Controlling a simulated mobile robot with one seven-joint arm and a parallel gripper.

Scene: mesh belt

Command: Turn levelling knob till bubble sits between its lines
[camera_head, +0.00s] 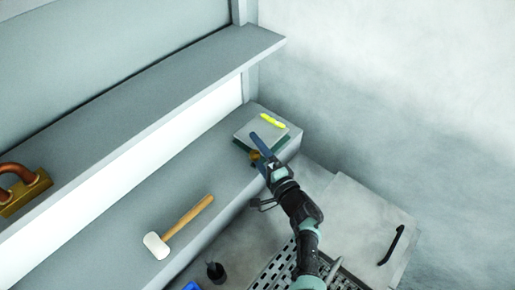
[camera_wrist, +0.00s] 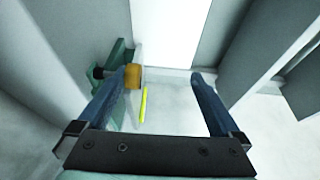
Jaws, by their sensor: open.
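The levelling device is a pale plate (camera_head: 246,131) on a dark green base, at the far end of the grey ledge. A bright yellow bubble vial (camera_head: 271,121) lies on the plate; it also shows in the wrist view (camera_wrist: 143,104). The bubble and its lines are too small to make out. The brass-coloured knob (camera_wrist: 134,77) is at the plate's near side, partly hidden by my gripper in the head view. My gripper (camera_wrist: 165,78) is open, with blue fingers apart. Its left finger is close beside the knob; I cannot tell whether they touch.
A mallet (camera_head: 157,245) with a wooden handle lies on the ledge (camera_head: 225,190). A shelf (camera_head: 150,95) runs above, with a brass and copper piece (camera_head: 24,193) at its left. A pale box (camera_head: 365,225) with a black handle stands right of my arm.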

